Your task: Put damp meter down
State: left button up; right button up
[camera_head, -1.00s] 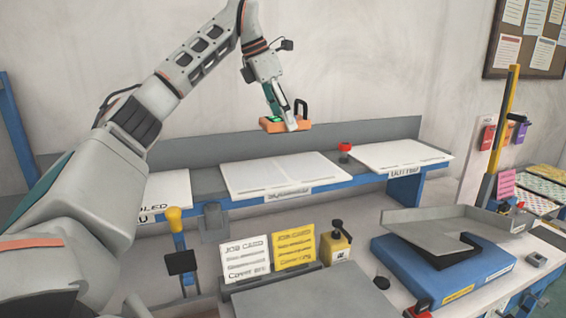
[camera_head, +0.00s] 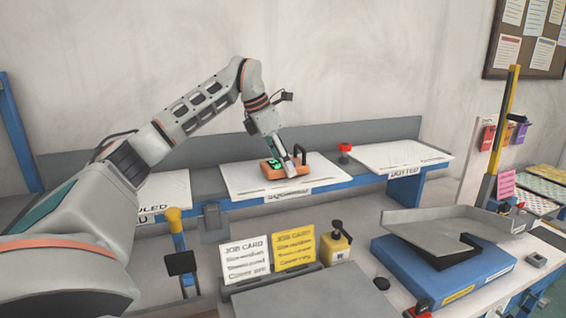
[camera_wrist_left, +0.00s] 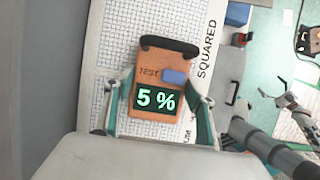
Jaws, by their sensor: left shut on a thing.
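The damp meter (camera_head: 281,170) is an orange block with a black handle and a green-lit screen. It is at the middle white board (camera_head: 240,178), marked SQUARED, on the raised shelf. In the left wrist view the meter (camera_wrist_left: 160,70) reads "5 %" and lies over the gridded sheet (camera_wrist_left: 105,55). My left gripper (camera_head: 287,165) is shut on the meter, with a finger on each side of it. Whether the meter's underside touches the board I cannot tell. My right gripper does not show in the head view; an arm part shows at the right edge of the left wrist view.
White boards lie left (camera_head: 165,192) and right (camera_head: 400,155), the right one marked DOTTED. A red knob (camera_head: 344,147) stands between the middle and right boards. Job cards (camera_head: 247,258), a yellow bottle (camera_head: 335,243) and a blue scale-like unit (camera_head: 440,265) stand in front, lower down.

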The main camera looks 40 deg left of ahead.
pick_arm(q)
jog(key=o, duration=1.4)
jog(key=v, duration=1.2)
jog(key=shift+d+r, duration=0.1)
